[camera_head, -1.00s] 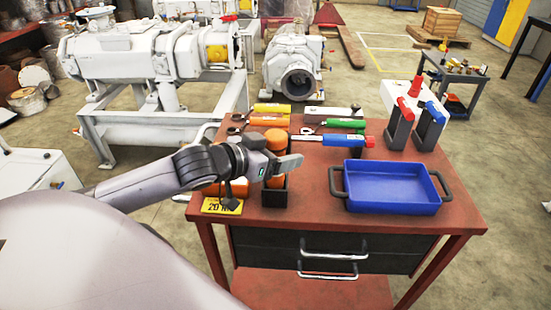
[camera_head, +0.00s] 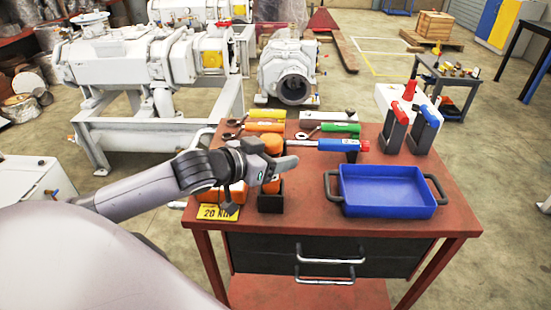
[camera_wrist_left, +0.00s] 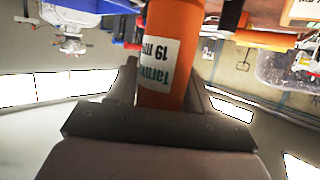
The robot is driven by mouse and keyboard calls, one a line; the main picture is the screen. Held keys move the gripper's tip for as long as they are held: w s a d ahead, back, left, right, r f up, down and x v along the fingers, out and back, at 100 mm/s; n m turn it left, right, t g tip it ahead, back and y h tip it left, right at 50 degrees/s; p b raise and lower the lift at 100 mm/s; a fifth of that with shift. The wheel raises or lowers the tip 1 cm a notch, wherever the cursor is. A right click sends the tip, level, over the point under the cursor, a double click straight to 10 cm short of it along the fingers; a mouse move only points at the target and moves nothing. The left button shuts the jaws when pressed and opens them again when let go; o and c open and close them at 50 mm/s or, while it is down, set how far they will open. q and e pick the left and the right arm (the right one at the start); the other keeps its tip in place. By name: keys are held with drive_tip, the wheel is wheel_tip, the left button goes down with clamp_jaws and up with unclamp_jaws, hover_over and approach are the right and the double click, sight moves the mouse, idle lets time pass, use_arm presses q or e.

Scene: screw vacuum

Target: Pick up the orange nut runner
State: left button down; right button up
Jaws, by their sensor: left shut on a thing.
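The orange nut runner (camera_head: 272,144) stands upright at the front left of the red workbench, its lower end at a small black holder (camera_head: 271,202). Whether it sits fully in the holder is hard to tell. My left gripper (camera_head: 272,166) is shut around its body, between its top and the holder. In the left wrist view the orange cylinder (camera_wrist_left: 172,20), with a white label reading 19 mm upside down, stands between my left gripper's fingers (camera_wrist_left: 166,90). The fingers hide part of it in the head view. My right gripper is not in view.
A blue tray (camera_head: 385,190) lies right of the holder on the red workbench (camera_head: 310,212). A blue torque tool (camera_head: 335,145), a green tool (camera_head: 340,128) and an orange-yellow tool (camera_head: 265,126) lie behind. A yellow 20 Nm sign (camera_head: 217,212) is at the front left.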

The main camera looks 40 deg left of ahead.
use_arm(q)
wheel_tip(320, 180, up, 20)
drive_tip(key=p, duration=0.2)
drive_tip(key=shift+p, duration=0.4)
